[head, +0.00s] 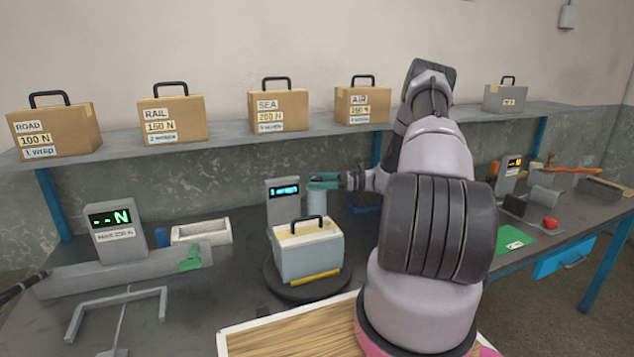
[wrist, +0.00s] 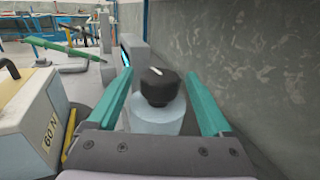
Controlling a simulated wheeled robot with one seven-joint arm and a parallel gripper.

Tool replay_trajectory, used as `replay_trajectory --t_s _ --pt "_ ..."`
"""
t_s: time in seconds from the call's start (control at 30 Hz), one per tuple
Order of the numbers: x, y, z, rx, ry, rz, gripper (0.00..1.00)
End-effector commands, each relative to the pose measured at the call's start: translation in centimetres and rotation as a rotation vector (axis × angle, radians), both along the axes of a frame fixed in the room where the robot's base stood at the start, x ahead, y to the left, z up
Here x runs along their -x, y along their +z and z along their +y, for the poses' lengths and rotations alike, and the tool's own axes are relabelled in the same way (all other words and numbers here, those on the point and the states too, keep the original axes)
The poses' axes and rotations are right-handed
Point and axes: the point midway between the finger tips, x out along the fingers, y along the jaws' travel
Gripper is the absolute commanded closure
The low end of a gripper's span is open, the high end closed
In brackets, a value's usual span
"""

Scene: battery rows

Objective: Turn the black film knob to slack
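The black film knob (wrist: 158,87) sits on top of a pale blue film roll (wrist: 155,121) in the wrist view, with a white pointer mark on its top. My gripper (wrist: 166,75) is open, with one teal finger on each side of the knob and a visible gap to both. In the head view my gripper (head: 323,181) is at the top of the film roll (head: 317,202), and its fingers hide the knob. The wrapping machine's post (head: 283,203) carries a lit blue display, too small to read surely, perhaps "1 wrap".
A pale battery case (head: 308,256) marked "60 N" in the wrist view stands on the dark turntable (head: 330,285) beside the roll. A shelf (head: 225,135) above holds labelled boxes. A meter (head: 117,232) showing "-- N" stands left. The wall is close on the right in the wrist view.

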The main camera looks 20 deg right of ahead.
Motion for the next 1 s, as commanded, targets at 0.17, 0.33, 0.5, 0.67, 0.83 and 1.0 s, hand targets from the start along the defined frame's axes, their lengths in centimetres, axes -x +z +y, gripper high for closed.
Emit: replay_trajectory --t_s 0.17,0.33,0.5,0.67,0.83,1.0 --pt "0.0 0.1 0.0 0.0 0.001 0.0 0.16" --pt "0.0 1.5 0.0 0.001 0.001 -0.002 0.16" --pt "0.0 4.8 0.0 0.002 0.001 -0.003 0.16" --pt "0.0 7.7 0.0 0.002 0.0 -0.003 0.16" --pt "0.0 9.5 0.0 0.001 0.0 -0.001 0.16" --pt "0.0 10.0 0.0 0.0 0.0 0.0 0.16"
